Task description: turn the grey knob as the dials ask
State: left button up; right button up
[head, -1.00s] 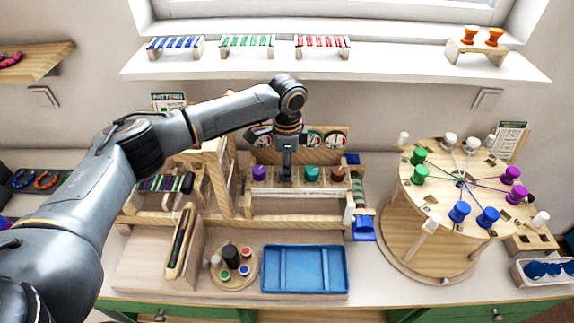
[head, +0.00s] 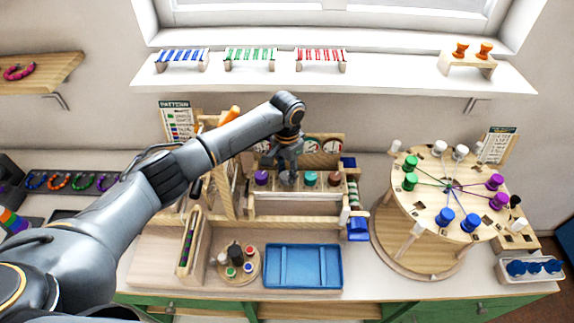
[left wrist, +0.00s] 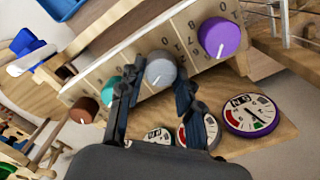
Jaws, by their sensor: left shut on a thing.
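The grey knob (left wrist: 160,72) sits in a wooden panel (left wrist: 190,38) with printed digits, in a row with a purple knob (left wrist: 219,37), a teal knob (left wrist: 110,88) and a brown knob (left wrist: 84,110). It has a white pointer line. My left gripper (left wrist: 157,92) is shut on the grey knob, one finger on each side. In the head view my left gripper (head: 287,166) is over the row, between the purple knob (head: 261,178) and teal knob (head: 310,179). A purple-rimmed dial (left wrist: 249,116) shows clearly; the other dials are partly hidden by my fingers. My right gripper is out of view.
A blue tray (head: 303,266) lies in front of the knob panel. A round wooden board (head: 440,205) with coloured spools stands at the right. A round holder (head: 239,265) with small pots is at the front left. The wall shelf (head: 380,78) is behind.

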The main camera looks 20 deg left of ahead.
aim_at(287, 173)
pick_arm(q)
jog(key=n, duration=0.2)
jog(key=shift+n, duration=0.4)
jog(key=shift+a+n, duration=0.1)
jog(key=shift+n, duration=1.3)
jog(key=o, duration=1.1)
jog(key=shift+o, duration=0.2)
jog(key=shift+r, duration=0.1)
notch_tip(287, 173, up, 12)
